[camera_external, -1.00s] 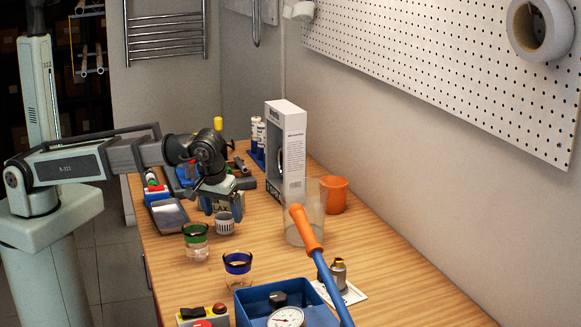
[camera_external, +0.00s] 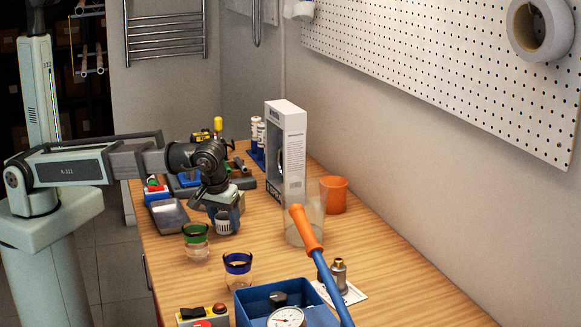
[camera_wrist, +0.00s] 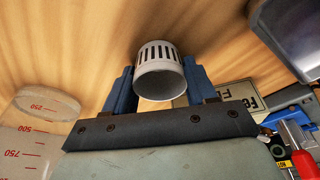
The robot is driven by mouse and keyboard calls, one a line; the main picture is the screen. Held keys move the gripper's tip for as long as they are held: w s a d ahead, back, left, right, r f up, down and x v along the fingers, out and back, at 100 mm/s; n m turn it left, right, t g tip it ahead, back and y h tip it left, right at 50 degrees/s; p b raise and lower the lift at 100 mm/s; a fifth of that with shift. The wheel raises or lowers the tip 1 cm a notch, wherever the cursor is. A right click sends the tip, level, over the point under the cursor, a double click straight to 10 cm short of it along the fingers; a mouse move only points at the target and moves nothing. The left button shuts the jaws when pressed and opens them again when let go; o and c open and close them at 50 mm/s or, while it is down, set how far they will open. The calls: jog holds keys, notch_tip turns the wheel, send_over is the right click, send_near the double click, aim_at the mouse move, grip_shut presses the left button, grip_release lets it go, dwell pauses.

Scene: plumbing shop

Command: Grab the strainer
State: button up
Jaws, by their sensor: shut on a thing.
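The strainer is a small pale grey slotted cup (camera_external: 223,226) on the wooden bench, behind and right of the green-rimmed glass. In the wrist view the strainer (camera_wrist: 158,72) sits between the two blue fingers, slots on its upper side and its round open end facing the camera. My gripper (camera_external: 224,218) points down at the bench and is shut on the strainer; it also shows in the wrist view (camera_wrist: 159,88). I cannot tell whether the strainer touches the bench.
A green-rimmed glass (camera_external: 196,246) and a blue-rimmed glass (camera_external: 237,272) stand nearby. A clear beaker (camera_external: 314,203) and an orange cup (camera_external: 334,195) are to the right. A grey metal tray (camera_external: 169,217) lies left. A blue pump box (camera_external: 270,299) with an orange-handled lever (camera_external: 307,230) is in front.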

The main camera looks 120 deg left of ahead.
jog(key=shift+c, duration=0.9)
